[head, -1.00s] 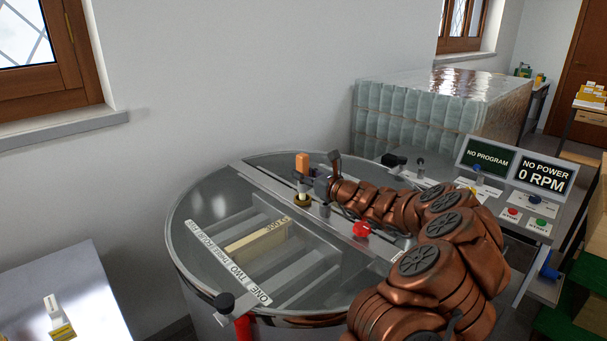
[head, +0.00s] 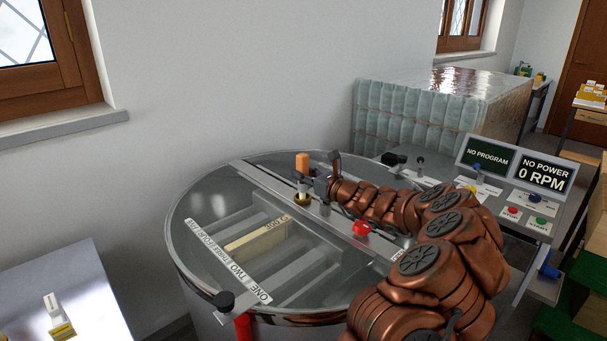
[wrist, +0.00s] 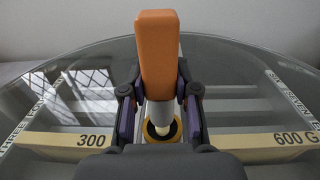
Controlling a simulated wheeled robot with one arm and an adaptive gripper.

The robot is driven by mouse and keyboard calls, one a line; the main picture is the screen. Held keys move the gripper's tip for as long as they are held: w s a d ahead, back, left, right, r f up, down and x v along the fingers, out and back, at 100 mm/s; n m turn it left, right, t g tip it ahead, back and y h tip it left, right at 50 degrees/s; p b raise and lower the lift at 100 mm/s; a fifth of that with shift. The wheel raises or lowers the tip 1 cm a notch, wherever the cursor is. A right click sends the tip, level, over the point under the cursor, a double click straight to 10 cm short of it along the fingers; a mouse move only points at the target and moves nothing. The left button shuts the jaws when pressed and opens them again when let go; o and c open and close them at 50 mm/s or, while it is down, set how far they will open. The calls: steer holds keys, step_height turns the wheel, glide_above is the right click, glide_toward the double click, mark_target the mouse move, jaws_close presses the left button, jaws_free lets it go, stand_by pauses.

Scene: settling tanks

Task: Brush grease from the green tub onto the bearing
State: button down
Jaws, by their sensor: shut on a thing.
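My gripper (wrist: 160,103) is shut on a brush with an orange block handle (wrist: 157,55) and a pale lower part. It holds the brush upright, and the brush also shows in the head view (head: 302,163). The bearing, a brass-coloured ring with a dark centre (head: 302,199), sits on the bar across the tank. The brush's lower end is over or within this ring, also seen in the wrist view (wrist: 163,135). I cannot tell whether the bristles touch it. I cannot make out the green tub for certain.
The round glass-topped tank (head: 200,265) lies under my arm. A red knob (head: 361,228) and a grey post (head: 325,209) stand near the bar. A control panel (head: 515,170) is at right. A steel table (head: 60,290) is at lower left.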

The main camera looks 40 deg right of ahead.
steer(key=shift+s, duration=0.4)
stand_by(0.3)
steer(key=shift+w+a+f+p, duration=0.1)
steer(key=shift+w+p, duration=0.25)
steer(key=shift+w, duration=0.4)
steer(key=shift+s, duration=0.75)
steer(key=shift+w+p, duration=0.3)
steer(key=shift+w, duration=0.45)
steer(key=shift+s, duration=0.75)
stand_by(0.4)
steer(key=shift+w, duration=0.75)
steer(key=shift+s+p, duration=0.35)
steer(key=shift+s, duration=0.4)
steer(key=shift+w, duration=0.4)
stand_by(0.3)
